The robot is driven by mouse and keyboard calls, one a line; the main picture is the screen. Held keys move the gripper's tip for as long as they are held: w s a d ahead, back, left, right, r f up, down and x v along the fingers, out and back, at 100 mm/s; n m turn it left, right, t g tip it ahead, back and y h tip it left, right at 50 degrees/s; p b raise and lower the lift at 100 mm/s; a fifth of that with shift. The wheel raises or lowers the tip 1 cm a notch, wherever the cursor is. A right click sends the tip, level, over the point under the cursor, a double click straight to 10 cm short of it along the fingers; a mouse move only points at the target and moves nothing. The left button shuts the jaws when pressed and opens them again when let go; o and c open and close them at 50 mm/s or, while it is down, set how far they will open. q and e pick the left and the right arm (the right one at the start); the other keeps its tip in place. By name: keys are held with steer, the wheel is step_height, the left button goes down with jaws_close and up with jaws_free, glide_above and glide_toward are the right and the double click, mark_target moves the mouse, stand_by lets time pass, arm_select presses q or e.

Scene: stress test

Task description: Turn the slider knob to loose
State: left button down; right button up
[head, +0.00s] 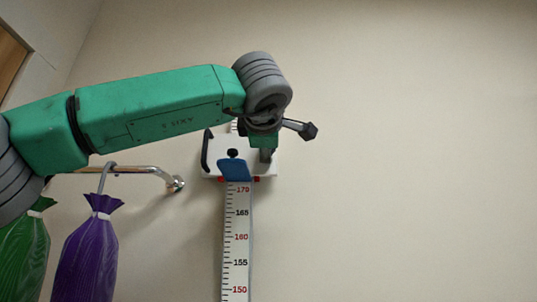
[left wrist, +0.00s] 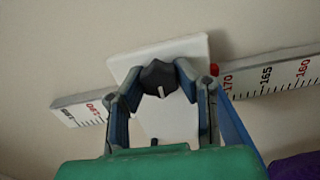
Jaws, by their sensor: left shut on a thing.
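The slider is a white plate (head: 212,168) on a vertical height scale (head: 237,240) on the wall, just above the 170 mark. It also shows in the left wrist view (left wrist: 195,48). Its dark grey knob (left wrist: 158,78) has a short white mark that points down in the left wrist view. My left gripper (left wrist: 158,73) has its two fingers on either side of the knob and is shut on it. In the head view my gripper (head: 265,150) covers part of the plate and I cannot make out the knob. No loose or tight label is readable. My right gripper is not in view.
A blue part (head: 235,169) with a small black knob-like piece sits at the plate's front. A metal wall rail (head: 135,170) at the left carries a purple bag (head: 88,255) and, farther left, a green bag (head: 25,255). The wall right of the scale is clear.

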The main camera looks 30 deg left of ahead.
arm_select(q)
steer(key=shift+n, duration=0.4)
steer(key=c, duration=1.2)
jaws_free()
steer(key=shift+s, duration=0.15)
steer(key=v, duration=1.2)
steer(key=shift+a, duration=0.2)
